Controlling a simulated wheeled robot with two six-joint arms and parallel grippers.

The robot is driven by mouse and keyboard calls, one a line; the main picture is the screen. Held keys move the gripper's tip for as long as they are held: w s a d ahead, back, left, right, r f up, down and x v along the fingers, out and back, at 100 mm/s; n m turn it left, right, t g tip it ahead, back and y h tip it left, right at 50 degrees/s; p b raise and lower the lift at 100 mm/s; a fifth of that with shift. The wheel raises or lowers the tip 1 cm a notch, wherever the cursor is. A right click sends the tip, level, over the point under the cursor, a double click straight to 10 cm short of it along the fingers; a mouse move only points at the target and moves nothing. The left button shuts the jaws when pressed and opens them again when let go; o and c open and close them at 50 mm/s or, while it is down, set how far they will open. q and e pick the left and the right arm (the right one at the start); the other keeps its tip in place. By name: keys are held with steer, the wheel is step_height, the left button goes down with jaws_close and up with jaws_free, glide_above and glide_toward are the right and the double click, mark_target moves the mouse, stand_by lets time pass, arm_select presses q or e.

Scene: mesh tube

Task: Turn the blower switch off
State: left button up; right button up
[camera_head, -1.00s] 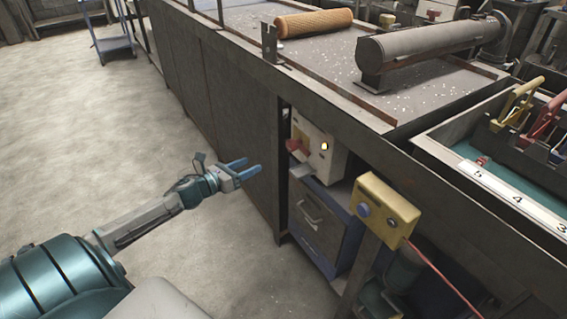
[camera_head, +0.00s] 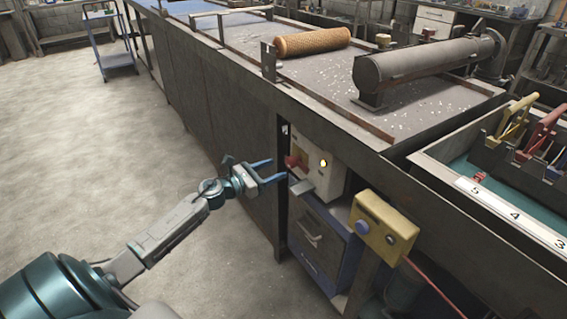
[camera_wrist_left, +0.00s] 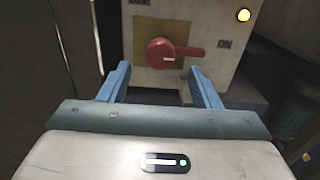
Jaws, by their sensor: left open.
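In the left wrist view the red handle (camera_wrist_left: 163,53) points right, towards a label that seems to read ON; another label is at upper left. The lamp (camera_wrist_left: 243,15) glows there too. My left gripper (camera_head: 277,170) is open and empty, just in front of the box. In the wrist view its blue fingertips (camera_wrist_left: 158,70) lie either side below the handle's hub; contact cannot be told. My right gripper is out of view.
A yellow box with a blue button (camera_head: 384,225) stands right of the switch, on a post. A blue-grey drawer cabinet (camera_head: 318,240) is below. The bench (camera_head: 340,120) overhangs the switch and carries an orange mesh tube (camera_head: 312,42) and a grey cylinder (camera_head: 425,60).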

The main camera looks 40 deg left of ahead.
mark_target(287, 164)
arm_select(q)
steer(key=shift+p+x, duration=0.4)
steer(key=shift+x, duration=1.85)
steer(key=shift+s, duration=0.1)
steer(key=c, duration=1)
